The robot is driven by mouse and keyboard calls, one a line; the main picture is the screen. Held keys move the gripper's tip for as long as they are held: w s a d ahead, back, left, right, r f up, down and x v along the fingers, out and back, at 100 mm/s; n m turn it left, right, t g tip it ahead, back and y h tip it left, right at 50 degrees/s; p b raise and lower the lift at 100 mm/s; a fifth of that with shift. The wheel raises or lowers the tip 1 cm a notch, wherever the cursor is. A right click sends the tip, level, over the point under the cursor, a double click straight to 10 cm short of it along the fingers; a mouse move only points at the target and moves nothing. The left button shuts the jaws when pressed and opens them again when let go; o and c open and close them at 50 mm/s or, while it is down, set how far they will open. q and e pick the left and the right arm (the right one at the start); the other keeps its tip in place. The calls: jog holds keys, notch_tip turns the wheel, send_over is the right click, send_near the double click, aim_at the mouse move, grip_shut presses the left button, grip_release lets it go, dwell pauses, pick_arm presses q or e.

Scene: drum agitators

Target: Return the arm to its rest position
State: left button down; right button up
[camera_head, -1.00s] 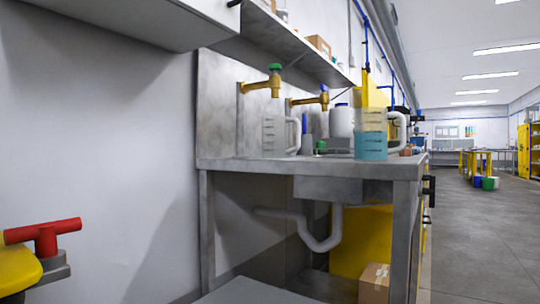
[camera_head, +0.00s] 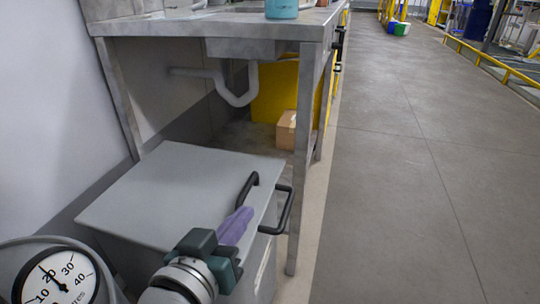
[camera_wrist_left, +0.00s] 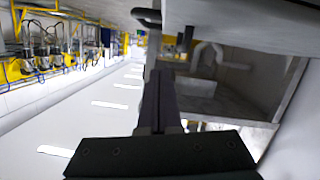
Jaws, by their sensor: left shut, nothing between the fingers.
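My left gripper (camera_head: 243,214), with purple fingers and a dark green body, is in the lower middle of the head view. Its fingers are closed together with nothing between them. They point up and to the right, over the front part of a grey cabinet (camera_head: 165,190) near its black handles (camera_head: 284,212). I cannot tell whether they touch it. In the left wrist view the closed fingers (camera_wrist_left: 160,80) are dark, and a black handle (camera_wrist_left: 147,17) shows beyond them. My right gripper is in neither view.
A grey metal workbench (camera_head: 200,24) stands behind the cabinet, with a drain pipe (camera_head: 240,98) and a cardboard box (camera_head: 287,130) underneath. A round dial gauge (camera_head: 60,280) is at the lower left. Open grey floor (camera_head: 420,190) lies to the right.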

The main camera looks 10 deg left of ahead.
pick_arm(q)
jog(key=shift+s+r+p, duration=0.4)
jog(key=shift+s, duration=0.45)
jog(key=s+a+r+m+g+y+p, duration=0.15)
jog(key=s+r+g+p, duration=0.25)
jog(key=s+r+p, duration=0.55)
jog(key=s+a+r+m+g+p, duration=0.1)
jog(key=s+a+r+g+p, duration=0.3)
jog(key=r+p, duration=1.05)
jog(key=s+a+r+m+g+y+p, duration=0.1)
jog(key=s+r+g+p, duration=0.2)
jog(key=s+r+p, duration=0.85)
notch_tip(320, 180, up, 39)
jog(key=w+p, duration=0.2)
jog(key=p, duration=3.2)
jog(key=shift+w+a+r+g, duration=0.15)
jog(key=shift+w+g, duration=0.15)
jog(key=shift+h, duration=0.25)
